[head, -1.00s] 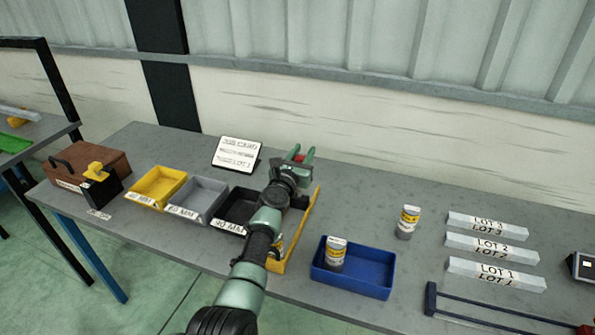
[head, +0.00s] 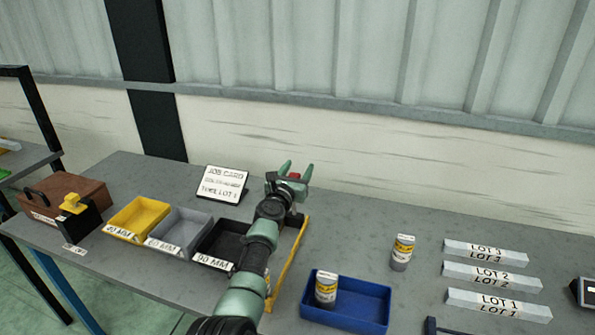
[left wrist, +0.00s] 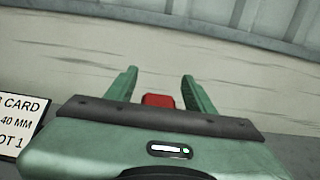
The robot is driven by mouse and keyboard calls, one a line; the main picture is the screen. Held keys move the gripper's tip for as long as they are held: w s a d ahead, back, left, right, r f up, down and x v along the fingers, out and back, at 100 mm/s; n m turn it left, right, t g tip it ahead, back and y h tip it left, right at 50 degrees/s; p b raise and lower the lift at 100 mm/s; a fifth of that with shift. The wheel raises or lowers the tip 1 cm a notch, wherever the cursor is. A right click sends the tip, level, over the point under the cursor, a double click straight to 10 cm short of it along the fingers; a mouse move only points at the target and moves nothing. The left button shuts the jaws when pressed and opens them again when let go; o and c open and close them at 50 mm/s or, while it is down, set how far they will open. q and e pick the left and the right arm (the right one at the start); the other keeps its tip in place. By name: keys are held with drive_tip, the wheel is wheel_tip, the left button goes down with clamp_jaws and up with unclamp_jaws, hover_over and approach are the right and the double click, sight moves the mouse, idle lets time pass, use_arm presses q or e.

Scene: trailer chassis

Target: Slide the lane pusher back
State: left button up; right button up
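My left gripper (head: 295,170) is above the table's back part, past the black bin and the yellow-edged lane, with its fingers apart. A small red block (head: 293,175) shows between the fingers; in the left wrist view (left wrist: 158,101) there are gaps on both sides of it. I cannot tell whether it is part of the lane pusher or of my gripper. No lane pusher is clearly seen. The yellow-edged lane (head: 289,266) runs beside the black bin (head: 222,244), partly hidden by my left arm. My right gripper is out of view.
The job card (head: 222,184) stands left of the gripper. Yellow (head: 139,216) and grey (head: 180,231) bins are left of the black one. A blue tray (head: 365,303) holds a can (head: 326,289); another can (head: 403,253) and lot-labelled bars (head: 492,277) are right.

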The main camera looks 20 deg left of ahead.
use_arm(q)
drive_tip(key=shift+f, duration=0.15)
drive_tip(key=s+p, duration=0.5)
drive_tip(key=s, duration=0.2)
drive_tip(key=shift+s+a, duration=0.15)
drive_tip(key=shift+s, duration=0.2)
